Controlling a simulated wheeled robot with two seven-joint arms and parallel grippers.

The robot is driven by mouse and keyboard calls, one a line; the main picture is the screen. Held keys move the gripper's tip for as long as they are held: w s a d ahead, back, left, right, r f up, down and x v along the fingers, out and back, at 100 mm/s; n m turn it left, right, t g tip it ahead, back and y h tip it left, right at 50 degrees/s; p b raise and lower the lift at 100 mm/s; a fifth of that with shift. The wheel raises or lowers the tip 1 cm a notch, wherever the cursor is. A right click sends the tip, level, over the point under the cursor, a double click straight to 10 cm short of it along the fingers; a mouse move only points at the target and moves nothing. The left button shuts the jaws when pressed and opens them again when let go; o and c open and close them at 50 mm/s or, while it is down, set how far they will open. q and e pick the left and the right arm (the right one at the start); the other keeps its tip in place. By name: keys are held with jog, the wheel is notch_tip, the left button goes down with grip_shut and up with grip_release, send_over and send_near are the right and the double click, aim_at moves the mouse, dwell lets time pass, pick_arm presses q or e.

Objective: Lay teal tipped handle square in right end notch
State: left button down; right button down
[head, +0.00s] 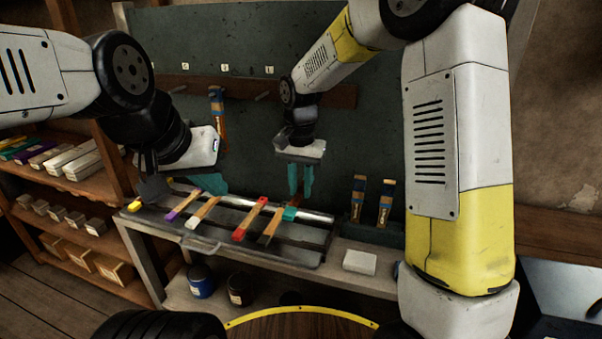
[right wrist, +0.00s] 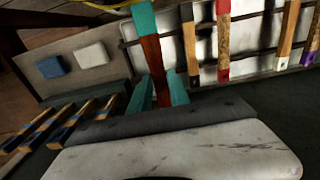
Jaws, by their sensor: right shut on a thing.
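The teal tipped handle shows its teal end (head: 290,213) at the right end of the rack (head: 318,238), and its teal end (right wrist: 145,18) and brown shaft (right wrist: 152,75) in the right wrist view. My right gripper (head: 300,182) is shut on the brown shaft; the teal fingers (right wrist: 160,92) flank it. I cannot tell whether the handle touches the rack rails. A dark-ended handle (head: 268,236) and a red tipped handle (head: 239,234) lie beside it. My left gripper (head: 200,184) is over the rack's left part, its jaw gap hidden.
White (head: 190,221), purple (head: 173,214) and yellow (head: 135,205) tipped handles lie further left. A white block (head: 360,262) sits right of the rack. Blue-banded handles (head: 385,204) stand behind it, near the green back panel (head: 350,130). Shelves (head: 75,187) stand at left.

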jog(key=shift+f, duration=4.5)
jog(key=shift+f, duration=0.45)
jog(key=shift+f, duration=0.45)
jog(key=c, duration=0.7)
grip_release()
jog(key=shift+c, duration=0.2)
jog(key=shift+r, duration=3.5)
